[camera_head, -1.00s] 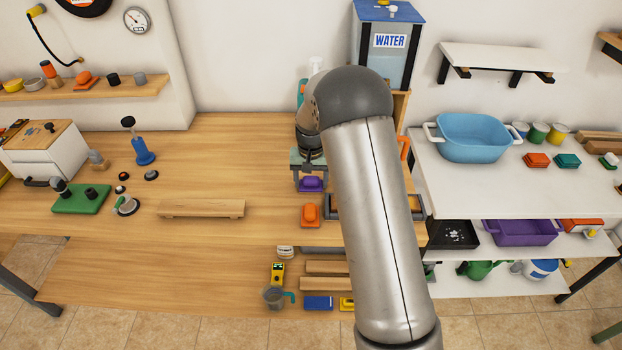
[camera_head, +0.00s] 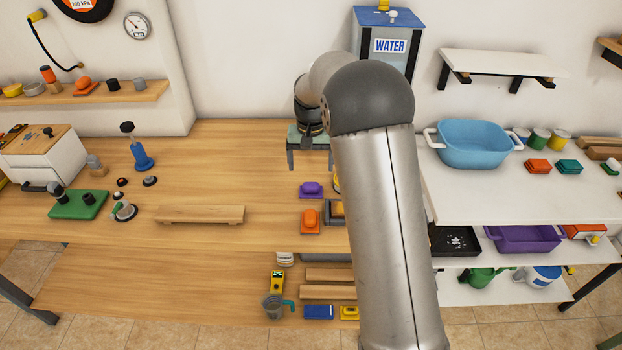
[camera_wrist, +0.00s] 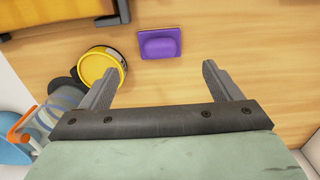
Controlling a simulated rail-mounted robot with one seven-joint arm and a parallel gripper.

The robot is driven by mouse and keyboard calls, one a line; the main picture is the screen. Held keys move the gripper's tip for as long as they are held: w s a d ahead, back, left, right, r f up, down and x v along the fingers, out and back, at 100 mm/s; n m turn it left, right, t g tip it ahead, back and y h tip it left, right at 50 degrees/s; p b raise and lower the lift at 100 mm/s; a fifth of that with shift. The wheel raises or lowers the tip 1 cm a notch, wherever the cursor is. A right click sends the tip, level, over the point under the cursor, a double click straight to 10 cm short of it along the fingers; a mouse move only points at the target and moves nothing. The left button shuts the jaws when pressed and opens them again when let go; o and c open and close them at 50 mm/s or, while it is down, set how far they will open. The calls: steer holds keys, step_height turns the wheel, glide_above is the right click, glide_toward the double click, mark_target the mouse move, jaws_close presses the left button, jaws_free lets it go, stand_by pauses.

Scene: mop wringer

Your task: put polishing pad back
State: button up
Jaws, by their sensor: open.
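A purple block-shaped pad with a raised grip (camera_head: 311,189) lies flat on the wooden bench, just in front of my gripper (camera_head: 311,165). It also shows in the wrist view (camera_wrist: 160,43), beyond the fingertips and apart from them. A similar orange pad (camera_head: 310,221) lies nearer the bench's front edge. I cannot tell which of them is the polishing pad. My gripper is open and empty above the bench, and its two fingers also show in the wrist view (camera_wrist: 158,80). My arm hides the bench to the right.
A yellow-lidded tin (camera_wrist: 100,68) stands close by the left finger in the wrist view. A water tank (camera_head: 388,45) stands at the back. A wooden rest (camera_head: 200,214) lies left of the pads. The bench between it and the back wall is clear.

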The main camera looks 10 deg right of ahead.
steer(key=s+r, duration=0.7)
steer(key=s, duration=0.2)
steer(key=s+f+n, duration=0.2)
steer(key=s, duration=2.4)
steer(key=shift+s+n+t, duration=0.2)
steer(key=shift+n+t, duration=0.2)
steer(key=shift+f, duration=0.1)
